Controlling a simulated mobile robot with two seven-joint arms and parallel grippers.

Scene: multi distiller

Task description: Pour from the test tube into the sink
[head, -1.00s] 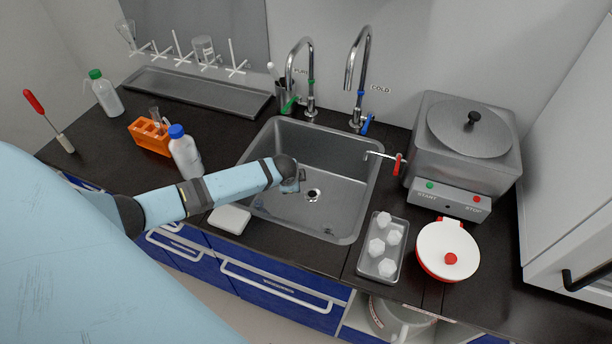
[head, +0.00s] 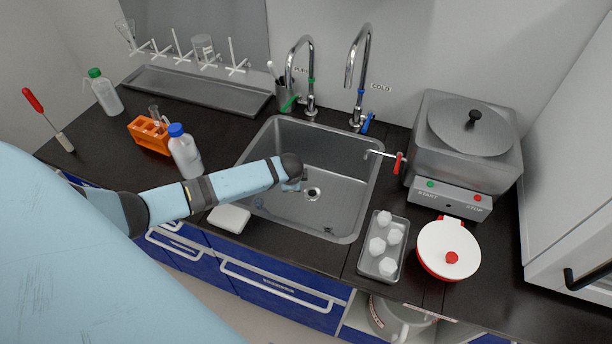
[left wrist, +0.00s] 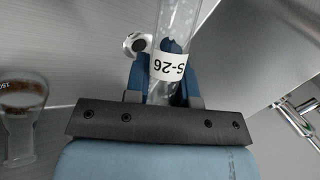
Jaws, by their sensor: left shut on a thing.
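My left gripper (left wrist: 168,75) is shut on a clear test tube (left wrist: 180,20) with a white "S-26" label, which shows upside down in the left wrist view. The tube runs out of the top of that view, so its far end is hidden. Any liquid in it cannot be made out. In the head view my left gripper (head: 294,187) is over the steel sink (head: 345,200), and my wrist hides the tube there. The sink drain (head: 312,193) is just right of the gripper. My right gripper is not in view.
An orange rack (head: 150,138) and blue-capped bottle (head: 185,155) stand left of the sink. Two taps (head: 309,85) rise behind it. A tray of white pieces (head: 375,270) lies at right.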

